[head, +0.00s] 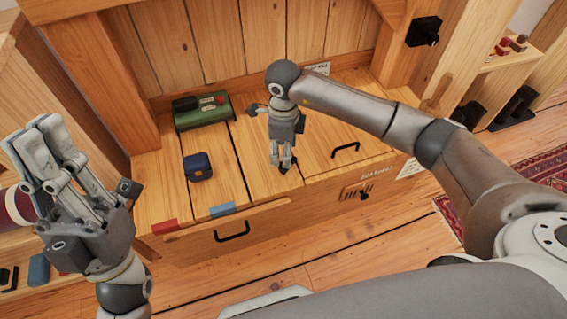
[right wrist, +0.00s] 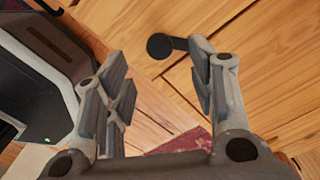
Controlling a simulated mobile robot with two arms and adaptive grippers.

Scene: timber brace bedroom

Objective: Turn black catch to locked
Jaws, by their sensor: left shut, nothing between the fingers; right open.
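A black piece with a round end and a short bar, likely the black catch (right wrist: 160,46), shows against wood planks in the right wrist view. Its bar runs behind the right-hand finger. My right gripper (right wrist: 160,85) is open, with its fingers to either side below the round end; I cannot tell whether one touches it. In the head view my right gripper (head: 283,165) points down at the bench top, with a small dark part by its fingertips. My left gripper (head: 45,135) is shut and empty, raised at the left, away from the bench.
The plank bench (head: 260,215) has black handles (head: 232,232) and a front plate with a black knob (head: 363,194). A green box (head: 202,112) and blue case (head: 198,167) sit on its top. A black fitting (head: 424,31) is on the right post.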

